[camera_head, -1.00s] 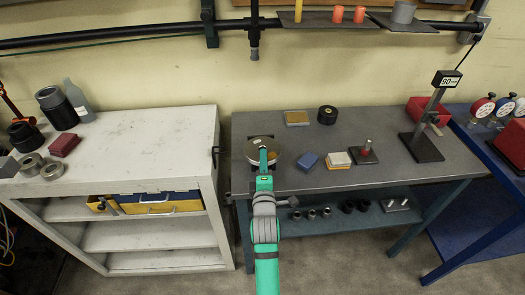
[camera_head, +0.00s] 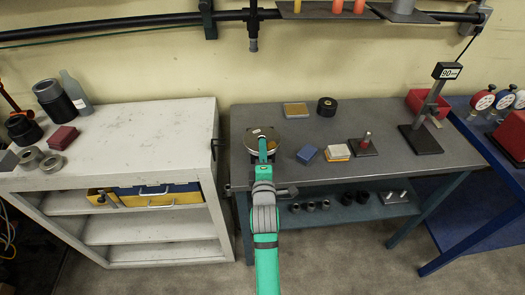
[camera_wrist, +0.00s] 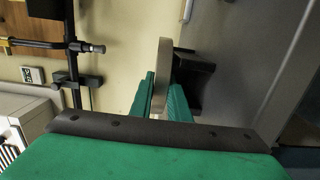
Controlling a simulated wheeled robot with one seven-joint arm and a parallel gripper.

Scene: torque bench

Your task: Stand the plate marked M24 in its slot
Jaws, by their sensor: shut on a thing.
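A round, pale metallic plate (camera_head: 266,138) with small marks on its face is held at the left end of the dark grey bench. The marks are too small to read as M24. My gripper (camera_head: 262,153) is shut on its near edge. In the wrist view the plate (camera_wrist: 162,72) shows edge-on between the two green fingers of my gripper (camera_wrist: 160,98). A black block (camera_wrist: 193,80) is close beside the plate there; whether they touch I cannot tell. I cannot make out a slot; the plate and gripper hide part of the bench behind them.
On the bench (camera_head: 400,148) are a yellow-topped block (camera_head: 296,110), a black roll (camera_head: 327,106), a blue block (camera_head: 307,154), a white-and-orange block (camera_head: 337,152), a red-knobbed stand (camera_head: 365,144) and a gauge stand (camera_head: 421,138). A white cabinet (camera_head: 150,135) stands left.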

